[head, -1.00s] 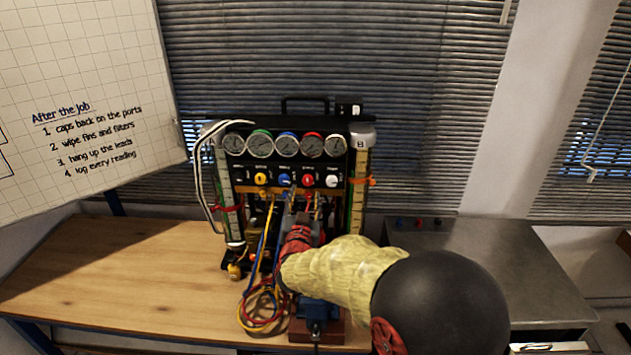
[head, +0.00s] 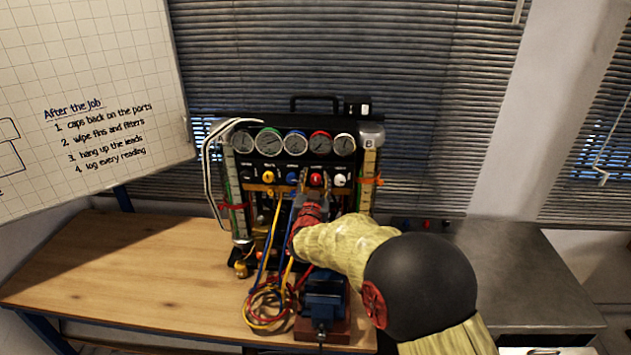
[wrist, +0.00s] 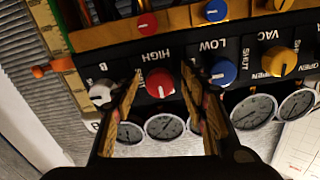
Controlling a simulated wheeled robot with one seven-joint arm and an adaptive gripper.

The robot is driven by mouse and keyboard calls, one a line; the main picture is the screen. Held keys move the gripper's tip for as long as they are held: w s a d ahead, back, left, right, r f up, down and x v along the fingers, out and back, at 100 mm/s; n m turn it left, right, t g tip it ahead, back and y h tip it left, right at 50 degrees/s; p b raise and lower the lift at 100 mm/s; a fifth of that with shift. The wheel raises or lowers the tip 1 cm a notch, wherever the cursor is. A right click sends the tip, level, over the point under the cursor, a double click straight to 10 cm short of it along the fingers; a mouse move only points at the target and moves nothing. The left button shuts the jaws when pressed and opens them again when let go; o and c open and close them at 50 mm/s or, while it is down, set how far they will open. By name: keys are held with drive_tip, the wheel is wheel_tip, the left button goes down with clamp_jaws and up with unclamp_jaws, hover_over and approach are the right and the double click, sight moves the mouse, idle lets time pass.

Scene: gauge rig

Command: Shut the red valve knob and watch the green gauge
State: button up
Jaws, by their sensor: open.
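The red valve knob (head: 315,179) is on the black manifold panel, below the row of gauges. In the wrist view, which is upside down, the red knob (wrist: 159,84) sits under the word HIGH, with a pale mark on it. My gripper (head: 316,181) is at the panel, its jaws on either side of the red knob. The wrist view shows my gripper (wrist: 160,75) open, with gaps beside the knob. The green-rimmed gauge (head: 269,142) is second from the left; its needle is too small to read.
A blue knob (wrist: 223,72) and a white knob (wrist: 101,93) flank the red one closely. A yellow knob (wrist: 278,61) is further along. Hoses (head: 268,300) and a blue vise (head: 325,300) stand below my arm. The wooden bench (head: 130,275) is clear at left.

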drive_tip(key=shift+c, duration=1.2)
clamp_jaws()
drive_tip(key=shift+f+m+b, duration=0.1)
drive_tip(key=shift+m+b, duration=0.3)
drive_tip(key=shift+b, duration=0.35)
drive_tip(key=m+b, duration=0.4)
drive_tip(key=b, duration=0.1)
drive_tip(key=shift+f, duration=0.15)
drive_tip(key=m+b, duration=0.4)
drive_tip(key=b, duration=0.2)
drive_tip(key=shift+m, duration=0.3)
drive_tip(key=m+b, duration=0.4)
drive_tip(key=shift+b, duration=0.35)
drive_tip(key=m+b, duration=0.3)
drive_tip(key=m, duration=0.1)
drive_tip(key=shift+b, duration=0.35)
drive_tip(key=shift+m, duration=0.4)
